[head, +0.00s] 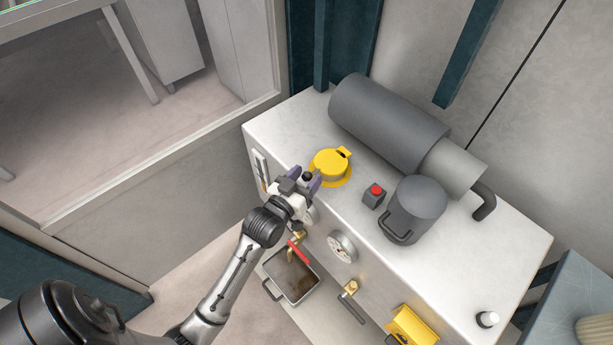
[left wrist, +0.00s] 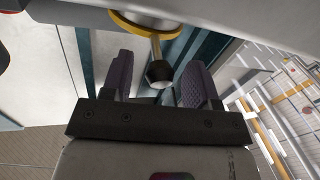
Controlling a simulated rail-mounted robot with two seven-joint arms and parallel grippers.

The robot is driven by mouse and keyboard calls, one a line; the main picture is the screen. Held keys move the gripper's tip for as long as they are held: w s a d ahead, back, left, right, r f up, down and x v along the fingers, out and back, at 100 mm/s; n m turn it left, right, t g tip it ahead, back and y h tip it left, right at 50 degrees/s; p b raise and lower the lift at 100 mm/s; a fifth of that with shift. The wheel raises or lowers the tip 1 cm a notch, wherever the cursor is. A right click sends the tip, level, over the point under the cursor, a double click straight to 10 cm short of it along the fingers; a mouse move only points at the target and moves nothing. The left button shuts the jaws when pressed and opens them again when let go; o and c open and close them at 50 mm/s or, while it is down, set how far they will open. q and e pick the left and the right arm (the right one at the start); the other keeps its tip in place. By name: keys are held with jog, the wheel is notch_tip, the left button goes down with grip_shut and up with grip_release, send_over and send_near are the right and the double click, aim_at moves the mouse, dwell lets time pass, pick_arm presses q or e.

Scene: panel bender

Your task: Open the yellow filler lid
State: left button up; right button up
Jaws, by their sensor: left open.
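The yellow filler lid (head: 329,165) sits flat on its yellow collar at the near left part of the machine's white top and looks shut. In the left wrist view a yellow ring (left wrist: 126,25) shows at the top, with a metal rod ending in a dark knob (left wrist: 158,72). My left gripper (head: 305,178) is at the lid's near side, at the edge of the top. Its purple fingers stand apart on either side of the knob in the left wrist view (left wrist: 157,78). Contact with the knob cannot be told. My right gripper is not in view.
A red push button (head: 376,190) and a grey canister (head: 416,208) stand right of the lid, with a large grey cylinder (head: 388,122) behind. Below are a gauge (head: 342,246), a red-handled tap (head: 298,251) and a tray of brown liquid (head: 291,277).

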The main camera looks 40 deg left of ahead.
pick_arm(q)
jog(key=shift+w, duration=0.25)
grip_shut()
dwell(0.5)
